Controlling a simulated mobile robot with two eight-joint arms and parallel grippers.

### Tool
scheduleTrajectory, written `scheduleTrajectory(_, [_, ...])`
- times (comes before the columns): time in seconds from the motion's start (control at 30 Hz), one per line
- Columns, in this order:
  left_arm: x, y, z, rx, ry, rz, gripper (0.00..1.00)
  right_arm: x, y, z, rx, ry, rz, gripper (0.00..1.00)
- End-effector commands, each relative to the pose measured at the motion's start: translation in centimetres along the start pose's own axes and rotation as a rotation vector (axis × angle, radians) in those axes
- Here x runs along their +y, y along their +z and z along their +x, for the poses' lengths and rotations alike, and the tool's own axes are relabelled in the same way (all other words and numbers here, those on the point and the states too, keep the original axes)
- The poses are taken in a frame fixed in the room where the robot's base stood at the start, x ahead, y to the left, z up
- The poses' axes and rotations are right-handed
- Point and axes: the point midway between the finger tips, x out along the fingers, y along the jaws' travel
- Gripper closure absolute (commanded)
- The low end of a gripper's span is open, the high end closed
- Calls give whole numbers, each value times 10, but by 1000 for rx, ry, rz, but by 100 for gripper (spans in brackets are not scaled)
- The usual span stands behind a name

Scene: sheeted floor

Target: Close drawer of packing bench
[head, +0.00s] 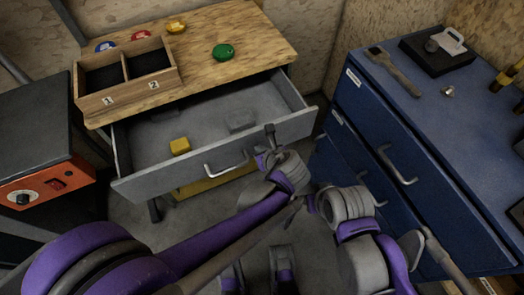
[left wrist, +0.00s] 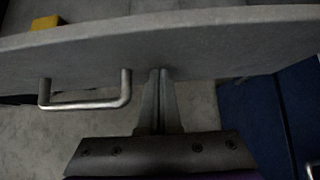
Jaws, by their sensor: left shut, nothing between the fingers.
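The packing bench has a wooden top (head: 253,35) and a grey drawer (head: 150,178) pulled well out. A yellow block (head: 180,146) and a grey block (head: 240,121) lie inside. The drawer's bar handle (head: 226,168) is on its front, and it also shows in the left wrist view (left wrist: 88,104). My left gripper (head: 270,132) is shut and empty, at the drawer front right of the handle. In the left wrist view its fingertips (left wrist: 158,72) meet the front panel (left wrist: 215,50); contact is not certain. My right gripper cannot be made out.
A divided wooden box (head: 128,95), a green item (head: 223,51) and several small coloured items are on the bench top. A blue cabinet (head: 425,110) with tools stands close on the right. A dark unit with an orange panel (head: 48,187) stands left.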

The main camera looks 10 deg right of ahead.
Motion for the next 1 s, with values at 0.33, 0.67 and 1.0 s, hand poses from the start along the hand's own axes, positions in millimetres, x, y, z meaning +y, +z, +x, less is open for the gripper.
scheduleTrajectory(0.33, [2, 54, 55, -2, 6, -3, 100, 0, 3, 8, -3, 0, 0, 54])
scheduleTrajectory(0.67, [1, 110, 111, -1, 3, -2, 100, 0, 6, 16, -6, 0, 0, 54])
scheduleTrajectory(1.0, [0, 142, 142, -2, 1, 0, 100, 0, 8, 20, -7, 0, 0, 54])
